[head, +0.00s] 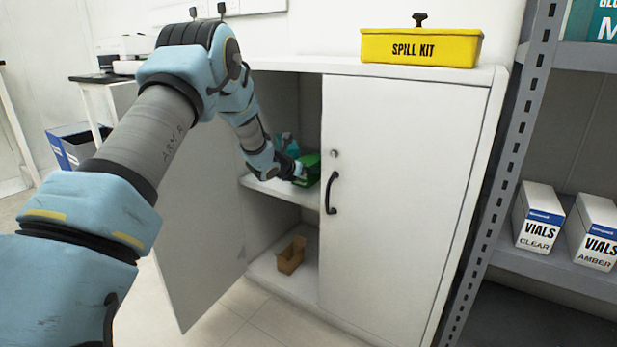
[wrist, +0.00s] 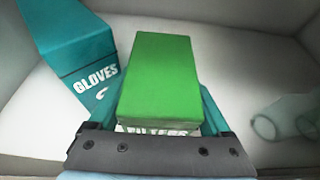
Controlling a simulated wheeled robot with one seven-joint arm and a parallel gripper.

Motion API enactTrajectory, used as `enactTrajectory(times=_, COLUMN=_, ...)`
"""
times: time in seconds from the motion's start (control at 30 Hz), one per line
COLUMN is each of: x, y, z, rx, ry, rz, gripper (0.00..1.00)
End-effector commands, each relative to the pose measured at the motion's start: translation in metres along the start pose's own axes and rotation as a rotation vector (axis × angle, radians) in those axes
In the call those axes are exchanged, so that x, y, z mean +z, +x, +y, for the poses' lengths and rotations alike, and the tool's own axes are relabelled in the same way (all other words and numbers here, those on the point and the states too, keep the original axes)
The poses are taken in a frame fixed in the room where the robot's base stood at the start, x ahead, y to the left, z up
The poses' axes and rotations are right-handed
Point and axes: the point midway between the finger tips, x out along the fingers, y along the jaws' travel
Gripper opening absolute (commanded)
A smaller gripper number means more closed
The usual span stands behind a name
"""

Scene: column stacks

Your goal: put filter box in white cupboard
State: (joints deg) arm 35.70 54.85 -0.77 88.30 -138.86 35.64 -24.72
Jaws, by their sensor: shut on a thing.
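The green filter box (wrist: 158,75) is between the fingers of my gripper (wrist: 160,122) in the wrist view. My gripper is shut on it. In the head view the green box (head: 308,170) shows inside the white cupboard (head: 400,190), at the upper shelf (head: 262,187), with my gripper (head: 298,172) at its left. The cupboard's left door (head: 200,220) stands open and its right door is shut. I cannot tell whether the box touches the shelf. Part of the lettering on the box's near face is hidden by my gripper.
A teal gloves box (wrist: 75,50) stands left of the green box on the shelf. Clear glassware (wrist: 285,118) is at the right. A small open brown box (head: 291,256) sits on the cupboard's lower level. A yellow spill kit (head: 420,47) stands on top.

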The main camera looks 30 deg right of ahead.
Motion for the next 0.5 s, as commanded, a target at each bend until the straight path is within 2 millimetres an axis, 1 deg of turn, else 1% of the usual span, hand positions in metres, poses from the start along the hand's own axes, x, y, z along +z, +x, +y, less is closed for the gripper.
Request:
enactTrajectory(times=0.03, x=-0.0115, y=0.0048, z=-0.0005, rx=-0.001, ry=0.000, rz=0.001, gripper=0.21)
enactTrajectory(times=0.1, x=-0.0182, y=0.0099, z=-0.0009, rx=-0.002, ry=0.001, rz=-0.001, gripper=0.21)
enactTrajectory(times=0.37, x=-0.0165, y=0.0114, z=-0.0001, rx=-0.001, ry=0.001, rz=-0.002, gripper=0.21)
enactTrajectory(times=0.5, x=-0.0200, y=0.0127, z=0.0000, rx=0.000, ry=0.001, rz=-0.002, gripper=0.21)
